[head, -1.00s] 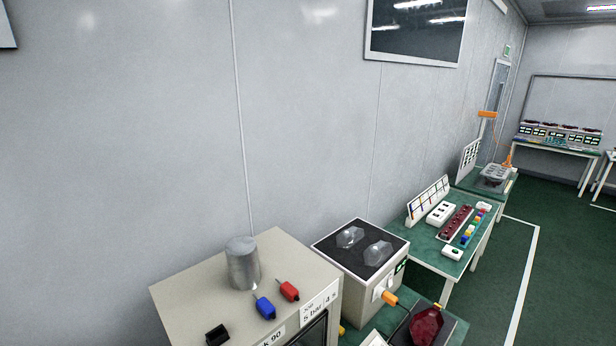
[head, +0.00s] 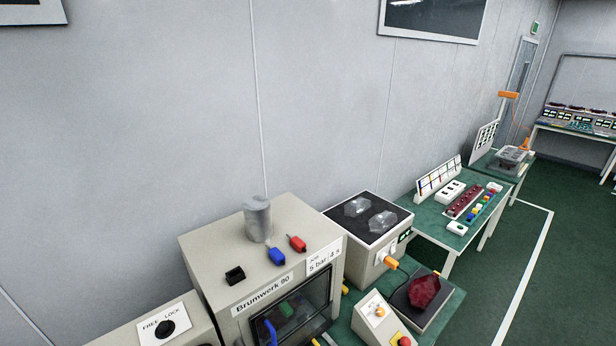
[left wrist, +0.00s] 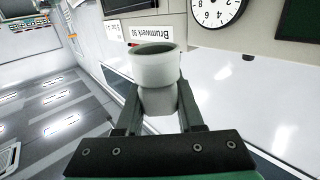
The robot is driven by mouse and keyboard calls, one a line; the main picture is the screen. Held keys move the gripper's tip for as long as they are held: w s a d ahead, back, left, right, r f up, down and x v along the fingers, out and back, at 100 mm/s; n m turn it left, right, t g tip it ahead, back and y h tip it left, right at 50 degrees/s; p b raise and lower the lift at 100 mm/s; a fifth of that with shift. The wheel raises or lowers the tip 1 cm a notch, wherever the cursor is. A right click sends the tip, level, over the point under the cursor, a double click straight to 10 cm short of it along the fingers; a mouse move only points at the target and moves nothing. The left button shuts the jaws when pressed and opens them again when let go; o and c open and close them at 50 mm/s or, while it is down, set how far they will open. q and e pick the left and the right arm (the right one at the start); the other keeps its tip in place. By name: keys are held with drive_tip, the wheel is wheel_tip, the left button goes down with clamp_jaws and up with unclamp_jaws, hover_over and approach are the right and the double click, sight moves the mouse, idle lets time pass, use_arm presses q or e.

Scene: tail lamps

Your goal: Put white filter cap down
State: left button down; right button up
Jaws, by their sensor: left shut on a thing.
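The white filter cap (left wrist: 158,68) is a pale cup-shaped piece with a wide rim and a narrower lower part, in the middle of the left wrist view. My left gripper (left wrist: 158,102) is shut on its narrower part, one finger on each side. The cap is held clear, with nothing seen under it. Neither gripper shows in the head view, and my right gripper is in no view.
A FREE/LOCK box (head: 165,326) stands left. A dark-topped box (head: 345,212) and green tables stand right.

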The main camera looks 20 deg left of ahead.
use_arm(q)
drive_tip(key=s+d+f+m+h, duration=0.2)
drive_tip(key=s+d+f+h, duration=0.1)
drive_tip(key=d+f, duration=0.4)
drive_tip(key=shift+s+d+f+h, duration=0.4)
drive_tip(key=shift+s+d, duration=0.1)
drive_tip(key=shift+d, duration=0.15)
